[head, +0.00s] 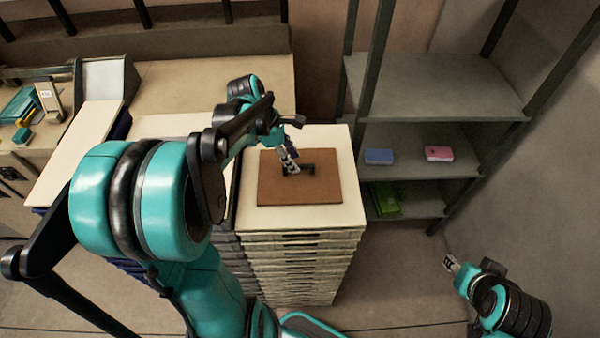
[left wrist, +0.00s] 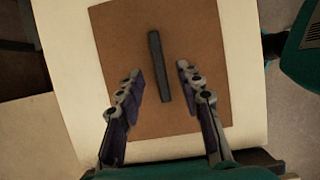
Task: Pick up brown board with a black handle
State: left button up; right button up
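The brown board (head: 330,190) lies flat on the cream top of a drawer stack, with a black handle (head: 308,168) in its middle. In the left wrist view the board (left wrist: 200,30) fills the centre, and the black handle (left wrist: 159,68) runs nearly upright in the picture. My left gripper (head: 290,163) is over the board at the handle. In the left wrist view its two fingers (left wrist: 160,82) are apart, one on each side of the handle, with gaps to it. My right gripper (head: 452,265) is at the lower right, away from the board; its finger opening is too small to tell.
The drawer stack (head: 300,262) stands by a grey shelf unit (head: 430,85) with a blue box (head: 378,156), a pink box (head: 438,153) and a green item (head: 384,198). Another cream-topped stack (head: 80,150) is at left. Floor is clear between the stack and my right arm.

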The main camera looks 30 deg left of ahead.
aim_at(299, 165)
pick_arm(q)
jog(key=x, duration=0.4)
jog(key=shift+w+f, duration=0.1)
jog(key=shift+f, duration=0.15)
jog(key=shift+d, duration=0.1)
grip_shut()
jog(key=shift+r, duration=0.15)
